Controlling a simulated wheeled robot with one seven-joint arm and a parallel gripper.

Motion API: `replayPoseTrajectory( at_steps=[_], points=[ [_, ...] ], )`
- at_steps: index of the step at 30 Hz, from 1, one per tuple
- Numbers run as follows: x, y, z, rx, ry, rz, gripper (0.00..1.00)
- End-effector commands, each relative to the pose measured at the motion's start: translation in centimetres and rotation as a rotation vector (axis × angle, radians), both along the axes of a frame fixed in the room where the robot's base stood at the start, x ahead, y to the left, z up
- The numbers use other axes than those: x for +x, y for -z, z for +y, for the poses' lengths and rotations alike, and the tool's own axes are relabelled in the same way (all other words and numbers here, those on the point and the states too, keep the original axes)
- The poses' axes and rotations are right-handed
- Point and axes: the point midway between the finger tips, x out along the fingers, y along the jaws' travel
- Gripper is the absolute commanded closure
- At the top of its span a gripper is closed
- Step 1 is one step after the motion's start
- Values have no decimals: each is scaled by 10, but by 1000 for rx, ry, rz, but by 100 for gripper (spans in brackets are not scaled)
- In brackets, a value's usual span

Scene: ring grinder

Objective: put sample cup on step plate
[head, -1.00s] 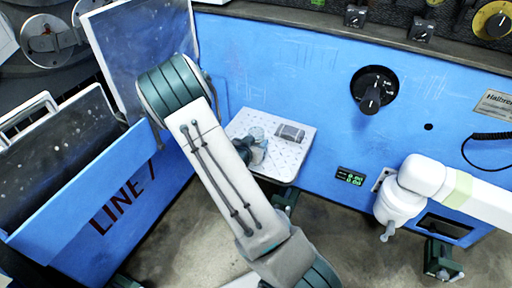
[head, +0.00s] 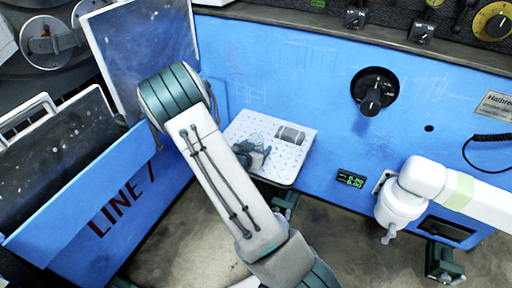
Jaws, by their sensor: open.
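The step plate (head: 286,171) is a white, dotted plate standing out from the blue panel, in the middle of the head view. My gripper (head: 262,151) is over its left part, open, partly hidden behind my arm. A small grey-blue shape is at the fingers. It may be the sample cup, but I cannot tell it apart from the gripper or say whether it touches the plate. A grey, dark-edged piece lies at the plate's back right, clear of my gripper; what it is I cannot tell.
A blue bin marked LINE (head: 88,200) stands at the left, with an upright dark panel (head: 143,45) behind it. A black knob (head: 372,97) and a green-lit display (head: 351,179) are on the blue panel. A white jointed fixture (head: 405,198) juts in at right.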

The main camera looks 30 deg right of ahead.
Motion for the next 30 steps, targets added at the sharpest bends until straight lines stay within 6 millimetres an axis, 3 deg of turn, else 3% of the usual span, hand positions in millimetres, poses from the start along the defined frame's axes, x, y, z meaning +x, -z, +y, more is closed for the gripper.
replayPoseTrajectory(
  at_steps=[12, 18, 23, 26, 30],
  points=[
    [-52, -32, 64, 1, -4, 2, 31],
    [-67, -40, 82, 1, -3, 0, 31],
    [-69, -40, 91, 54, -16, 18, 31],
    [-63, -39, 104, 173, -59, 64, 31],
    [-56, -47, 138, 394, -184, 167, 31]
  ],
)
